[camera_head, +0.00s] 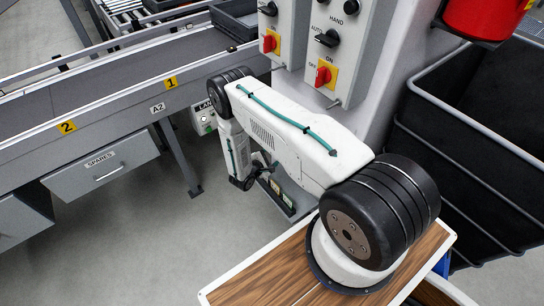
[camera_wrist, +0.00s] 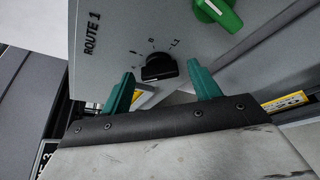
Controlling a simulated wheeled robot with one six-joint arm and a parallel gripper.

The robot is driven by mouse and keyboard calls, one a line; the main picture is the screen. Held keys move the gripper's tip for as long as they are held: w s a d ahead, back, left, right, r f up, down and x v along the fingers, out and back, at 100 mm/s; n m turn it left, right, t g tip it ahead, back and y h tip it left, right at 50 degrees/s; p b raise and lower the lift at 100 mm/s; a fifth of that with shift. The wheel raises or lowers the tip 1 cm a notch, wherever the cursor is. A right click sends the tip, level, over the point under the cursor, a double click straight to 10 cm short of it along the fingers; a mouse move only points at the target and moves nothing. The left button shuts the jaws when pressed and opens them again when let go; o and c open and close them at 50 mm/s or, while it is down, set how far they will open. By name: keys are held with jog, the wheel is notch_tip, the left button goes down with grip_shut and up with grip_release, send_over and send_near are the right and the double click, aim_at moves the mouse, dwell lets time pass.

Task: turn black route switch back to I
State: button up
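The black route switch (camera_wrist: 160,68) sits on a grey panel (camera_wrist: 110,50) lettered ROUTE 1 in the wrist view. Small position marks stand around it; which mark it points at I cannot tell. My gripper (camera_wrist: 163,84) is open, with one green finger to the left of the switch and one to the right. Gaps show between each finger and the switch, and nothing is held. In the head view my arm reaches down beside the conveyor, and my gripper and this switch are mostly hidden there.
A green switch (camera_wrist: 218,12) is on the same panel, up and right. In the head view, a box lettered LANE (camera_head: 204,117) shows behind my arm. Boxes with red switches (camera_head: 323,76) hang above. A conveyor (camera_head: 120,85) runs left, a black bin (camera_head: 480,130) stands right.

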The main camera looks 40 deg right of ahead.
jog(key=c, duration=0.8)
jog(key=shift+s+f+m+t+h, duration=0.15)
jog(key=shift+m+t+h, duration=0.55)
jog(key=shift+m, duration=1.05)
jog(key=shift+f+m+t+h, duration=0.2)
jog(key=shift+m+t+h, duration=0.45)
jog(key=shift+m, duration=1.1)
jog(key=o, duration=1)
